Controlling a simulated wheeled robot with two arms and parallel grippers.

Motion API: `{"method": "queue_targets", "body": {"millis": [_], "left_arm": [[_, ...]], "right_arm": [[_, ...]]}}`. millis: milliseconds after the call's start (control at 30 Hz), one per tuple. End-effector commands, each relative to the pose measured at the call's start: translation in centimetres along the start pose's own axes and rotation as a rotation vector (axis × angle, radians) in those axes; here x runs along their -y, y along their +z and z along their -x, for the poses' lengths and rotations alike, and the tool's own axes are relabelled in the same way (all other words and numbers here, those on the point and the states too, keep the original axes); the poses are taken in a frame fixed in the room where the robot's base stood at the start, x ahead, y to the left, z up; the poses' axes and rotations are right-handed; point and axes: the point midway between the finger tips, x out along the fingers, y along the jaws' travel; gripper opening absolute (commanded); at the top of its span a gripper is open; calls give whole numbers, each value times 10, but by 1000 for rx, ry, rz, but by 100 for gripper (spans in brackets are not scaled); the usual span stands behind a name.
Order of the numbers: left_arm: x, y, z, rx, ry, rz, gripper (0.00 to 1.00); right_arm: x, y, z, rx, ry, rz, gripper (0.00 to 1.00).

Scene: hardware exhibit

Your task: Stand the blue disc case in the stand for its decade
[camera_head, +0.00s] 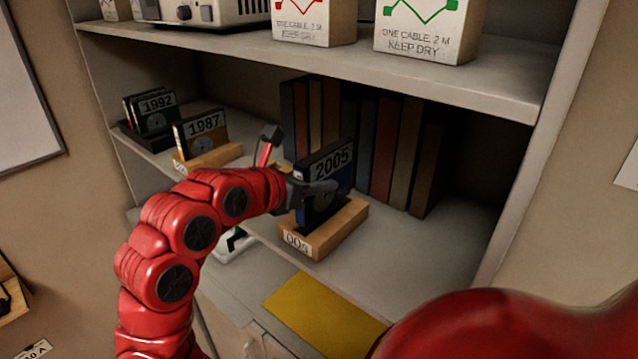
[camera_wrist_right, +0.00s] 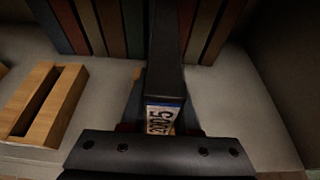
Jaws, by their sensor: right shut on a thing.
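The blue disc case (camera_head: 325,172), labelled 2005, is upright in the jaws of my right gripper (camera_head: 312,190). Its dark edge and label also show in the right wrist view (camera_wrist_right: 165,85). The case is at the wooden stand (camera_head: 335,232) marked 00s, with its lower edge at the slot. I cannot tell whether it rests on the slot's bottom. Another wooden stand (camera_wrist_right: 30,125) with an empty slot shows at the left of the right wrist view. The 1987 case (camera_head: 205,135) stands in a wooden stand (camera_head: 215,157) further left. My left gripper is not in view.
A dark rack at far left holds the 1992 case (camera_head: 155,112) and others. Several books (camera_head: 385,145) stand along the back. The upper shelf (camera_head: 480,85) with boxes hangs above. A yellow sheet (camera_head: 320,312) lies below in front. Bare shelf (camera_head: 420,235) lies right of the 00s stand.

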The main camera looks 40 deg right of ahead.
Motion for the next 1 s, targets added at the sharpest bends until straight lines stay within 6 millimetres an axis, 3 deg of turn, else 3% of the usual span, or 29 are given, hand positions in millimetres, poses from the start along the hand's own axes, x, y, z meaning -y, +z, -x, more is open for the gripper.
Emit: {"method": "queue_targets", "body": {"millis": [1000], "left_arm": [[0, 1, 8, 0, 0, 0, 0]], "right_arm": [[0, -5, -4, 1, 0, 1, 0]]}}
